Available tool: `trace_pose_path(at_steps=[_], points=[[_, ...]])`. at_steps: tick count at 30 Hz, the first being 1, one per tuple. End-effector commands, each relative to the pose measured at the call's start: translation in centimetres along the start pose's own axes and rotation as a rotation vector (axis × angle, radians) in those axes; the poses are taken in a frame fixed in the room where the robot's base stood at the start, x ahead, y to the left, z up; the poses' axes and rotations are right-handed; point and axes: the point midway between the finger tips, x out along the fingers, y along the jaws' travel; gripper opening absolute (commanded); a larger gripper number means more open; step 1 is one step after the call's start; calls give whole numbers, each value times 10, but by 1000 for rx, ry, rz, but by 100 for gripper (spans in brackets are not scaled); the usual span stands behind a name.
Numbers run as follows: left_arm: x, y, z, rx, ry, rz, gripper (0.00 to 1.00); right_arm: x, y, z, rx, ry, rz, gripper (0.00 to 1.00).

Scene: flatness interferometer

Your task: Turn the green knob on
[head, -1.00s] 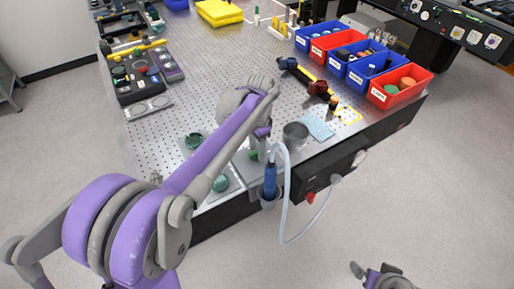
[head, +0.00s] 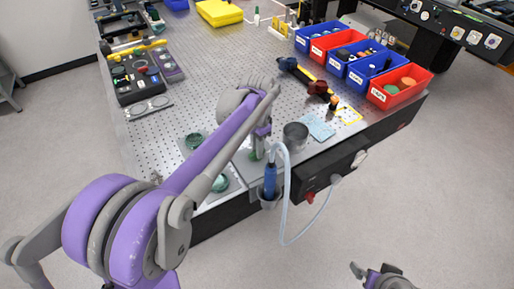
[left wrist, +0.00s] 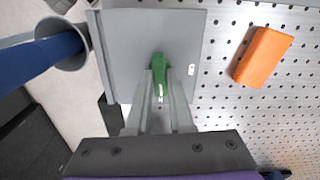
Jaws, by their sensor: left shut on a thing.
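The green knob (left wrist: 160,68) sits on a grey plate (left wrist: 185,35) in the left wrist view. My left gripper (left wrist: 160,92) is shut on the knob, with a finger on each side of it. In the head view the left gripper (head: 260,143) reaches down over the near edge of the perforated table, and the knob (head: 254,155) is mostly hidden there. My right gripper (head: 372,272) is low at the bottom right, away from the table; its jaw state is unclear.
A blue-handled tool (head: 270,180) with a pale hose stands in a grey holder (head: 270,202) close beside the plate. A grey cup (head: 295,135) stands to the right. An orange block (left wrist: 262,56) lies on the perforated top. Red and blue bins line the right edge.

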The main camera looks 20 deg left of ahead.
Motion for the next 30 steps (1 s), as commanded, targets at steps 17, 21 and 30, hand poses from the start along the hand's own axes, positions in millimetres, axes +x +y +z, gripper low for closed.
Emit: trace_pose_path(at_steps=[17, 21, 30], points=[[0, 0, 0, -506, 0, -1, 0, 2, 0, 2, 0, -2, 0, 100], [0, 0, 0, -639, 0, -1, 0, 3, 0, 3, 0, -2, 0, 100], [0, 0, 0, -924, 0, -1, 0, 4, 0, 4, 0, -3, 0, 100]])
